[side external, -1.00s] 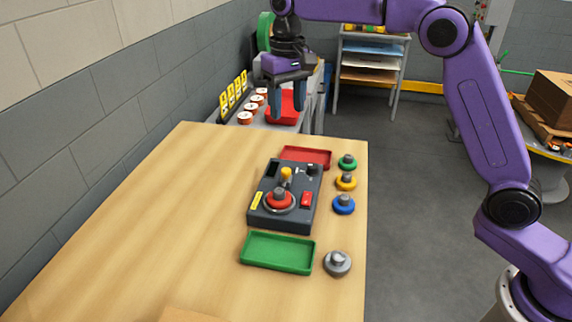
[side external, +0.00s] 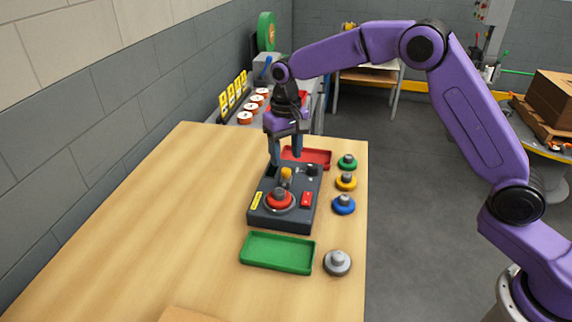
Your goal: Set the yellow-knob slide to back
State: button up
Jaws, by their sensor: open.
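The dark control box (side external: 292,223) sits on the wooden table. The yellow-knob slide (side external: 286,175) stands up from the upper middle of the box's top. A red round button (side external: 280,198) is in front of it. My gripper (side external: 286,160) is open and points down over the far part of the box, just behind the yellow knob in the picture. Its two fingers are apart with nothing seen between them. I cannot tell whether the fingertips touch the box. The slide's slot is mostly hidden by the knob and the gripper.
A red tray (side external: 318,158) lies behind the box and a green tray (side external: 278,252) in front. Green, yellow and blue knobbed discs (side external: 344,204) line the right side, with a grey one (side external: 337,263) nearer. The left of the table is clear.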

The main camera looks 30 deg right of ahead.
aim_at(286, 169)
jog(key=shift+f, duration=2.1)
